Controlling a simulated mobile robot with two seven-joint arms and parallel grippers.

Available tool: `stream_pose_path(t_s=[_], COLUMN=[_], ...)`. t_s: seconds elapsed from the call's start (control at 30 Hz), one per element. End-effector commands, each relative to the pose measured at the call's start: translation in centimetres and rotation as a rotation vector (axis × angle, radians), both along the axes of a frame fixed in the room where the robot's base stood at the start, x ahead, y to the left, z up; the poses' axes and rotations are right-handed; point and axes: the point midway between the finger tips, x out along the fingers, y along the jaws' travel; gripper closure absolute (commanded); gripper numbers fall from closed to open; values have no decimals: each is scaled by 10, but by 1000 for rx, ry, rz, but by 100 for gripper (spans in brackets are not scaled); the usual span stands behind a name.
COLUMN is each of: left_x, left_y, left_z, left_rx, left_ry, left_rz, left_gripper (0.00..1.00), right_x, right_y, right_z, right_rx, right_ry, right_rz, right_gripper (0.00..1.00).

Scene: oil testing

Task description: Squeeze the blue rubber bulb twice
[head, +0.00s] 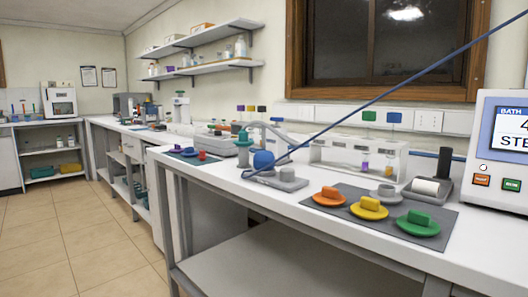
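The blue rubber bulb (263,160) is a small round blue ball. It sits on the near white bench, left of the picture's middle, at the left end of a small grey base (287,183). I cannot tell how it joins the base. Neither of my grippers shows in the head view, and nothing is seen gripping the bulb.
A thin dark-blue line (400,80) slants from the upper right down to the bulb. A grey stand (245,150) with a curved arm is close behind. Orange (328,197), yellow (369,208) and green (417,224) knobbed discs lie on a dark mat. A bath unit (500,150) stands right.

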Motion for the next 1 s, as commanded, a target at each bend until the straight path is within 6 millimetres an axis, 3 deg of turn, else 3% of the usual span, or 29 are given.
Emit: stream_pose_path(t_s=[0.17,1.0], left_x=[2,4], left_y=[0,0], left_z=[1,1], left_rx=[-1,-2], left_ry=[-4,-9], left_rz=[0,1], left_gripper=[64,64], right_x=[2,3], right_y=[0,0], right_z=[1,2], right_rx=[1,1], right_ry=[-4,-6], right_rz=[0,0], right_gripper=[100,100])
